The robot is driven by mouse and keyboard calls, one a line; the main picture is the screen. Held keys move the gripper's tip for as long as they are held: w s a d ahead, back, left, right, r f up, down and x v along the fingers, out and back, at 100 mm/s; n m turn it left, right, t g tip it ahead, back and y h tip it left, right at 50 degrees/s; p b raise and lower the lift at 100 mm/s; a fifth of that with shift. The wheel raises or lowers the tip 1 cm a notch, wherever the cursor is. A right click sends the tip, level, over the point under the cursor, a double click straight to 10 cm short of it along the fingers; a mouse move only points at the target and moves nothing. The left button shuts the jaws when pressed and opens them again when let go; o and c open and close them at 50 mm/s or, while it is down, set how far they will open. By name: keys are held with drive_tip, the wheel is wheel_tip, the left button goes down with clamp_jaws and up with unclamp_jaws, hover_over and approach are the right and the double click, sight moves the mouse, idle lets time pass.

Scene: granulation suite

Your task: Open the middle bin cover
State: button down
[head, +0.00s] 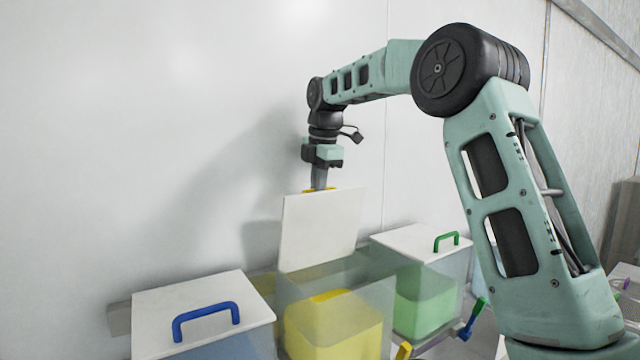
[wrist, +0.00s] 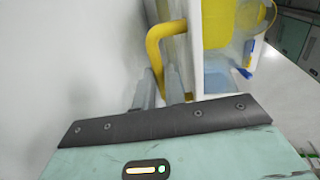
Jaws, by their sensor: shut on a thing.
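The middle bin cover (head: 320,228) is a white panel standing steeply raised at the back of the middle bin (head: 380,270), a clear box with yellow contents. My gripper (head: 319,184) is at the cover's top edge, pointing down. It is shut on the cover's yellow handle (wrist: 160,40), which lies between the fingers in the wrist view. In the head view only a sliver of the handle shows under the fingers. The cover (wrist: 195,50) also shows edge-on in the wrist view, with the yellow contents beyond it.
The left bin has a closed white lid (head: 205,300) with a blue handle (head: 205,318). The right bin has a closed white lid (head: 420,241) with a green handle (head: 446,239). A plain wall (head: 200,120) stands close behind. Coloured scoops (head: 472,318) lie at the front right.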

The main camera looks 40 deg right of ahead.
drive_tip(key=shift+f, duration=0.5)
drive_tip(key=c, duration=1.5)
unclamp_jaws()
drive_tip(key=shift+w, duration=0.15)
drive_tip(key=v, duration=1.7)
drive_tip(key=shift+r, duration=0.4)
